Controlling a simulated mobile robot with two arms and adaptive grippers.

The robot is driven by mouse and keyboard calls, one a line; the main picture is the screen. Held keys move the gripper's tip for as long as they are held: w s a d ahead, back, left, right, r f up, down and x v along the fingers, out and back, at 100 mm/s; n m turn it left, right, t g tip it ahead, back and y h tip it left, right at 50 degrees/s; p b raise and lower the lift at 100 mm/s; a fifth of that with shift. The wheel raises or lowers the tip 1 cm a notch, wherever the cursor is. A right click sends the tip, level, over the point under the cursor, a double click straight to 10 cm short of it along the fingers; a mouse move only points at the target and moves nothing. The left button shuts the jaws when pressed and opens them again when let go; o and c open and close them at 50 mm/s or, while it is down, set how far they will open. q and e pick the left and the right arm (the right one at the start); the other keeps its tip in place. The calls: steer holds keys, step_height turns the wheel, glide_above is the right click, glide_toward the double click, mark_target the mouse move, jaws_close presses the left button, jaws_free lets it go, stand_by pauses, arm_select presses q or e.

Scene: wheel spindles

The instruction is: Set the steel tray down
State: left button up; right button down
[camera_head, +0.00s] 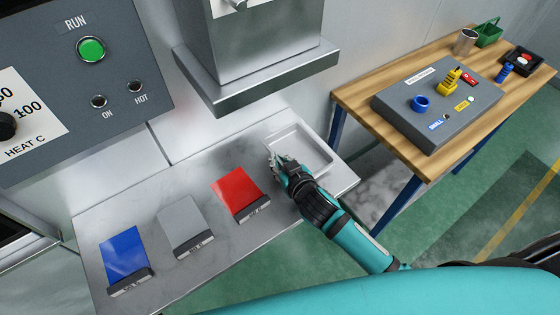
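The steel tray (308,148) is a shallow, pale metal tray with a raised rim. It is at the right end of the steel counter, below the edge of the overhanging machine housing. It looks level and empty. My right gripper (273,157) is at the tray's near left side, with its fingers by the rim. The fingers are small here, and I cannot tell whether they are closed on the rim. I also cannot tell whether the tray's underside touches the counter. The gripper and wrist hide the tray's near left part. My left gripper is out of view.
Blue (124,255), grey (183,225) and red (238,192) plates with dark front blocks lie on the steel counter (160,288). The metal housing (265,75) overhangs its back. A wooden table (360,100) with a grey fixture box (440,105) stands at right.

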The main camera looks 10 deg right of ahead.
steer(key=shift+f, duration=0.7)
steer(key=c, duration=1.5)
jaws_free()
steer(key=b+v, duration=0.1)
steer(key=v, duration=1)
steer(key=shift+f+b, duration=0.15)
steer(key=shift+b, duration=0.2)
steer(key=shift+s+r, duration=0.4)
steer(key=shift+s, duration=0.15)
steer(key=shift+d, duration=0.1)
